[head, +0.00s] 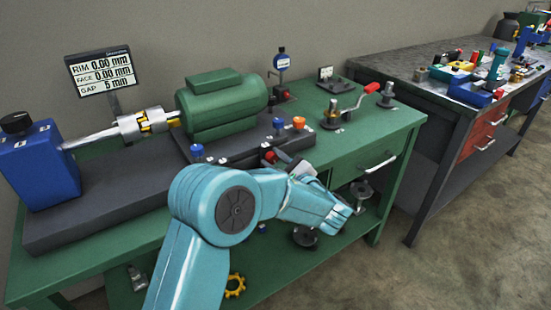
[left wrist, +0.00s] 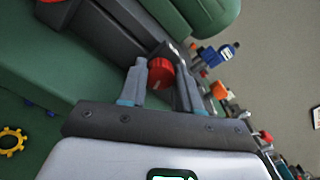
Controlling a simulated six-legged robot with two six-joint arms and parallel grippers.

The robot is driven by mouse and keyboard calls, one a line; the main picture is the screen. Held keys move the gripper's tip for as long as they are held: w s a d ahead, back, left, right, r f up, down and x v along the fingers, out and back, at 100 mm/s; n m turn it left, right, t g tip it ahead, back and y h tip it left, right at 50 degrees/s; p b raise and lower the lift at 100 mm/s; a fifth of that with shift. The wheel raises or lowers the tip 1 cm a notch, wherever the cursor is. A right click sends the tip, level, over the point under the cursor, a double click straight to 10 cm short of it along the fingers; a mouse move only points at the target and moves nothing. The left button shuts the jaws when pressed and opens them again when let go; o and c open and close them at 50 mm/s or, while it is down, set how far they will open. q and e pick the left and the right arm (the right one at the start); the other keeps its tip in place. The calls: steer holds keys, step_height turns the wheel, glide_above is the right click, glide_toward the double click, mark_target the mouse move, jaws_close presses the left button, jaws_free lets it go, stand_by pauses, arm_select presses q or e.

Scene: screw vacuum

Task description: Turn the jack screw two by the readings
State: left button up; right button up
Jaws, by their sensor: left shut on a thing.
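A red jack screw knob (left wrist: 160,74) sits between the two fingers of my left gripper (left wrist: 161,64), which is shut on it. In the head view the red knob (head: 269,157) shows at the front of the dark base (head: 238,152), and my left arm partly hides the gripper there. I cannot read a number on the knob. The readings display (head: 101,70) shows RIM 0.00 mm, FACE 0.00 mm and GAP 5 mm. The green motor (head: 222,103) stands on the base, joined by a coupling (head: 142,124) to a shaft. My right gripper is not in view.
Blue (head: 197,150) and orange (head: 299,122) knobs rise from the base near the motor. A blue pump-like box (head: 38,163) stands at left. A second cluttered bench (head: 415,88) is at right.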

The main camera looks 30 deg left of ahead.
arm_select(q)
steer(key=shift+f, duration=0.1)
stand_by(0.3)
steer(key=o, duration=1.1)
steer(key=shift+c, duration=0.2)
steer(key=v, duration=1.6)
steer(key=shift+d+p, duration=0.2)
steer(key=shift+p, duration=0.25)
steer(key=shift+s, duration=0.1)
